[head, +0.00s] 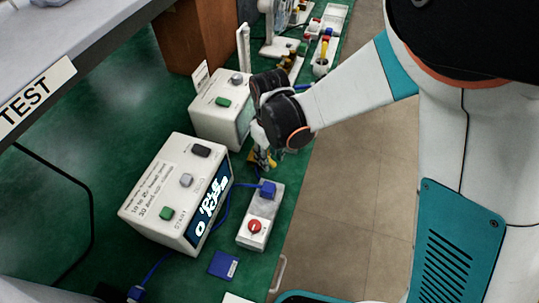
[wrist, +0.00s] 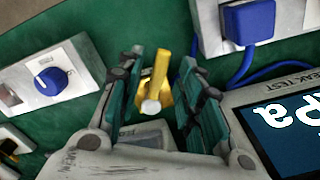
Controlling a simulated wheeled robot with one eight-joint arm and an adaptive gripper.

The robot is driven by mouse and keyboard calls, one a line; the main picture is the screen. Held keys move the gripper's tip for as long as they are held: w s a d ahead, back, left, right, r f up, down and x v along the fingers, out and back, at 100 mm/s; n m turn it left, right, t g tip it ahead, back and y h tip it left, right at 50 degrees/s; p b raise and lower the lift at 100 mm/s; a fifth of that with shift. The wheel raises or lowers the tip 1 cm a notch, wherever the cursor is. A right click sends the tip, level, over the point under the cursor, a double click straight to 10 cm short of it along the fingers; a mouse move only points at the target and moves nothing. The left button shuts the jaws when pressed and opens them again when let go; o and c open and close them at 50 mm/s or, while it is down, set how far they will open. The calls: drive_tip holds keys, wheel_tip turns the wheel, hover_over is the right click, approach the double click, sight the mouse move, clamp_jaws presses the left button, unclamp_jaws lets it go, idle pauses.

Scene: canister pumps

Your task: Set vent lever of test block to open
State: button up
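A brass-yellow lever (wrist: 160,75) with a pale round end stands between my fingers in the wrist view, with a gap on each side. Its brass base is partly hidden by the left finger. My gripper (wrist: 159,85) is open around it. In the head view my gripper (head: 265,157) points down over the green bench, and some brass (head: 257,163) shows at its fingertips. A pale block (head: 261,215) with a blue plug (head: 266,189) and red knob (head: 254,226) lies just in front. I cannot tell which block is the test block, nor the lever's setting.
A white box with a lit screen (head: 180,192) stands left of the pale block, and another white box (head: 219,110) stands behind it. Blue cables run across the bench. A blue knob (wrist: 48,81) sits left of my fingers. A blue card (head: 224,264) lies in front.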

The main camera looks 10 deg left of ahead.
wheel_tip(320, 180, up, 12)
drive_tip(key=shift+s+f, duration=0.15)
idle(0.4)
